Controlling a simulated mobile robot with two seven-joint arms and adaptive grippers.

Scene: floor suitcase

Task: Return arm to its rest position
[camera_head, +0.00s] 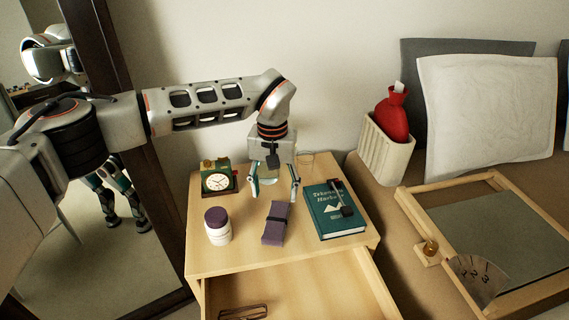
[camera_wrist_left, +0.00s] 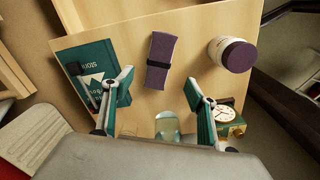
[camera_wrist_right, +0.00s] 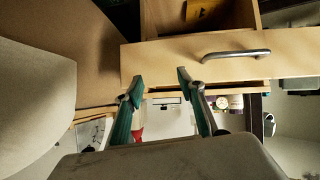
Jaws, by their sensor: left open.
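My left gripper (camera_head: 274,197) hangs fingers-down over the wooden nightstand top (camera_head: 215,262) in the head view. Its fingers are apart, with nothing between the tips; they also show in the left wrist view (camera_wrist_left: 159,79). A purple strapped case (camera_head: 277,223) lies just in front of it. A clear glass (camera_wrist_left: 167,126) stands on the top close to the fingers in the left wrist view. My right gripper (camera_wrist_right: 159,78) shows only in the right wrist view. Its fingers are apart and empty, near the drawer front (camera_wrist_right: 160,60) with a metal handle (camera_wrist_right: 236,54).
On the nightstand are a clock (camera_head: 217,179), a purple-capped white jar (camera_head: 218,226) and a teal book (camera_head: 335,212) with a dark object on it. The drawer (camera_head: 310,285) stands open. A red bottle (camera_head: 392,118) in a cream holder (camera_head: 385,155) and a wooden frame (camera_head: 425,213) are right.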

